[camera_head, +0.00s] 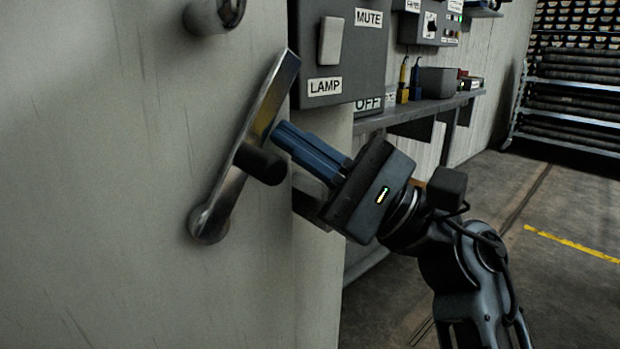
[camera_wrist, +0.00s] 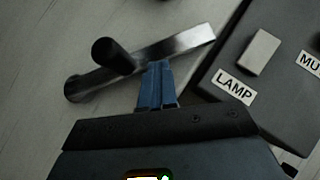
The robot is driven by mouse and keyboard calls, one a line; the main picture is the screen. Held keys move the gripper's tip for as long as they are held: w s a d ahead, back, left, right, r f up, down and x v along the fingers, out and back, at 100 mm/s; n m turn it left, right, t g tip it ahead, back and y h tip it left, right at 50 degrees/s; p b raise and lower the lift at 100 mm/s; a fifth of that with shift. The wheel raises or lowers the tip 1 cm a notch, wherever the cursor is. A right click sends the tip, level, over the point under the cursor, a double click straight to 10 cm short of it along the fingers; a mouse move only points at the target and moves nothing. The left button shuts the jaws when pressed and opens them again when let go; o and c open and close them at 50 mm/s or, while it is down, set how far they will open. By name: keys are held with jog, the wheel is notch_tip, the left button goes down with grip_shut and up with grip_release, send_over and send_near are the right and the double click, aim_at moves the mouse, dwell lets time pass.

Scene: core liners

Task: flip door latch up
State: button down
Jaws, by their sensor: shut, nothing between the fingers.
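The door latch is a metal lever (camera_head: 246,150) on the pale door panel (camera_head: 120,200) in the head view. It slants from a rounded end at lower left to a flat end at upper right, with a dark round peg (camera_head: 262,166) near its middle. It also shows in the wrist view (camera_wrist: 180,45). My gripper (camera_head: 280,135) has its blue fingers shut and empty. The fingertips are at the lever's right edge, above the peg; I cannot tell whether they touch it.
A dark switch box (camera_head: 340,60) labelled LAMP and MUTE sits close to the right of the lever. A round knob (camera_head: 214,14) is above the lever. A shelf (camera_head: 420,112) with small items runs behind my arm. Open floor (camera_head: 540,220) lies to the right.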

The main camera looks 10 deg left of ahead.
aim_at(277, 101)
jog(key=r+n+g+h, duration=0.1)
jog(key=s+a+n+g+b, duration=0.1)
jog(key=n, duration=0.1)
jog(key=s+r+n+g+h, duration=0.1)
jog(key=n, duration=0.1)
jog(key=shift+s+a+r+h+b, duration=0.15)
jog(key=shift+a+r+h+b, duration=0.15)
jog(key=shift+a+b, duration=0.1)
jog(key=shift+s+a+r, duration=0.15)
jog(key=shift+s+a, duration=0.05)
jog(key=shift+s+a+r+b, duration=0.3)
jog(key=shift+s+r+b, duration=0.05)
jog(key=shift+s, duration=0.05)
jog(key=shift+s, duration=0.1)
jog(key=shift+w+d+f+b, duration=0.1)
jog(key=shift+w+d+b, duration=0.15)
jog(key=shift+w+b, duration=0.2)
jog(key=w+d, duration=0.1)
jog(key=w+d+b, duration=0.1)
jog(key=w+d, duration=0.1)
jog(key=shift+w+d+f, duration=0.1)
jog(key=shift+d, duration=0.15)
jog(key=d+p, duration=0.1)
jog(key=d, duration=0.7)
jog(key=shift+w+d+f, duration=0.2)
jog(key=shift+w+f, duration=0.05)
jog(key=shift+f, duration=0.05)
